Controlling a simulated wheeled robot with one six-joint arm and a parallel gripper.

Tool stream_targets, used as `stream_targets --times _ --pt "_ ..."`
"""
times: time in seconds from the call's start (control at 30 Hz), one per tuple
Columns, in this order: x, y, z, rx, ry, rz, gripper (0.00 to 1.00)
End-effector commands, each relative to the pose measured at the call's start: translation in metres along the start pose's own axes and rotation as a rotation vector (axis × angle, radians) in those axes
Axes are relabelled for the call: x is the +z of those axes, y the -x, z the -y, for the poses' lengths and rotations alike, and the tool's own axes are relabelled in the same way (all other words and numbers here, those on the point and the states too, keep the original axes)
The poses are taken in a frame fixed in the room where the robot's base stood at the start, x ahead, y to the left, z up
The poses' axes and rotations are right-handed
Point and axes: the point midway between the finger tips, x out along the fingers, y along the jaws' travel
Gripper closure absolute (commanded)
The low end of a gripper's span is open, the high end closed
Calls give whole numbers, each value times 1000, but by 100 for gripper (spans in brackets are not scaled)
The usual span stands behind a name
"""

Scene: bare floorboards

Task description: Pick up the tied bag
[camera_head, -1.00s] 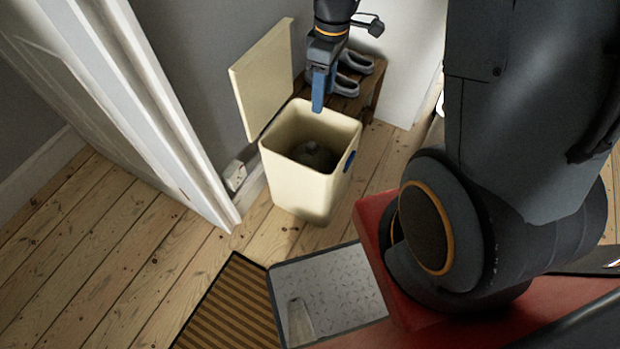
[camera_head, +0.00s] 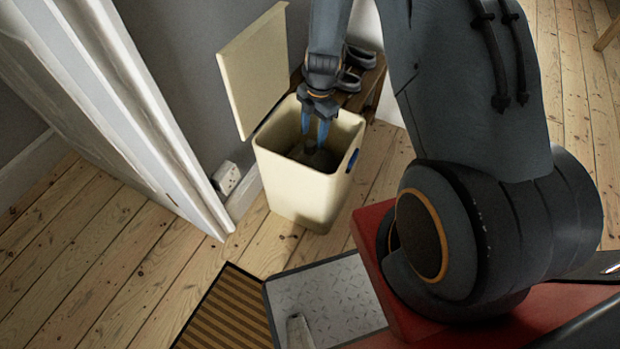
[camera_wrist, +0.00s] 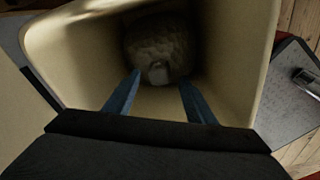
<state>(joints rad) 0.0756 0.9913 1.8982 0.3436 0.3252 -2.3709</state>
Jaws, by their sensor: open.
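The tied bag (camera_wrist: 157,45) is a dark, rounded lump with a paler knot on it, lying low inside a cream bin. It shows dimly in the head view (camera_head: 318,157). The bin (camera_head: 297,190) stands upright with its lid (camera_head: 252,70) raised against the wall. My gripper (camera_head: 315,140) points down into the bin mouth with its two blue fingers apart and nothing between them. In the wrist view the open fingers (camera_wrist: 160,92) are on either side of the line to the knot, and the bag lies beyond their tips. The bag's lower part is in shadow.
The bin walls surround the fingers closely. A wooden rack (camera_head: 368,88) with grey shoes (camera_head: 356,68) stands behind the bin. A white door frame (camera_head: 150,120) is at the left. A striped mat (camera_head: 232,315) lies in front, with bare floorboards around.

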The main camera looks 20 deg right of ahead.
Motion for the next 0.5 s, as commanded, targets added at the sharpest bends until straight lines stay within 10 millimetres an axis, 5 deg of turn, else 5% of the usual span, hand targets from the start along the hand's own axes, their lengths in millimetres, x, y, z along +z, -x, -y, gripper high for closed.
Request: stream_targets --times 0.5 --pt "-5 -52 -1 1 -1 0 50"
